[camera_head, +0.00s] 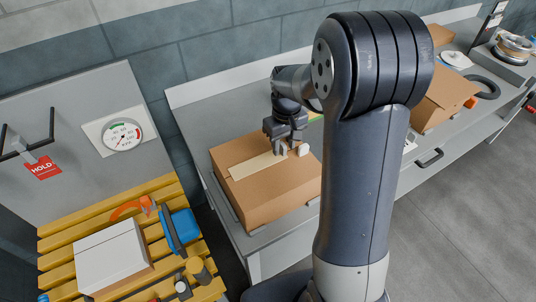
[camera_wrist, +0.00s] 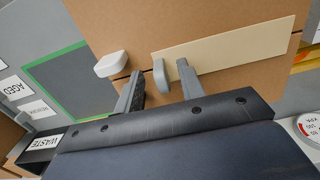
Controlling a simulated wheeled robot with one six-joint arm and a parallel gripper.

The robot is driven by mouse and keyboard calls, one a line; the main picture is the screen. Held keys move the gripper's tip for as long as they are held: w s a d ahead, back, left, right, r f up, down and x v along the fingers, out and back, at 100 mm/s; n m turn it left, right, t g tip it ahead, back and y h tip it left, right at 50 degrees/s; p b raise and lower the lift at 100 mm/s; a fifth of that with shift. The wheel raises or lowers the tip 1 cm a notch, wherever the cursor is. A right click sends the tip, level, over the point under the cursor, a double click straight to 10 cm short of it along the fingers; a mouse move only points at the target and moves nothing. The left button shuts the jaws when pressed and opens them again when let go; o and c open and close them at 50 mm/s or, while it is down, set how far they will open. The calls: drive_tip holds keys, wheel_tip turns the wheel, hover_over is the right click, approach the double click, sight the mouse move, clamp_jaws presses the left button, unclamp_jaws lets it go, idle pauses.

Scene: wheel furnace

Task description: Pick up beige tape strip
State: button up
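The beige tape strip (camera_head: 257,165) lies flat along the top of a brown cardboard box (camera_head: 285,195). In the wrist view the strip (camera_wrist: 235,48) reaches from the middle to the upper right. My gripper (camera_head: 293,149) is over the box top at the strip's right end in the head view. Its two light fingertips are apart, with nothing seen held between them. In the wrist view my gripper (camera_wrist: 137,70) has one fingertip overlapping the strip's end and the other off it, over bare cardboard. I cannot tell whether either touches.
A yellow slatted rack (camera_head: 100,215) at lower left holds a white-topped box (camera_head: 112,255) and a blue item (camera_head: 180,228). A pressure gauge (camera_head: 123,136) is on the grey panel behind. Another cardboard box (camera_head: 440,98) stands farther right on the counter. My arm hides the counter's middle.

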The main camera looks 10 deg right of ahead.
drive_tip(key=shift+f, duration=0.65)
clamp_jaws()
wheel_tip(320, 180, up, 10)
drive_tip(key=shift+b, duration=0.35)
drive_tip(key=shift+r+p, duration=1.65)
drive_tip(key=shift+r, duration=0.25)
drive_tip(key=shift+r, duration=0.15)
idle(0.4)
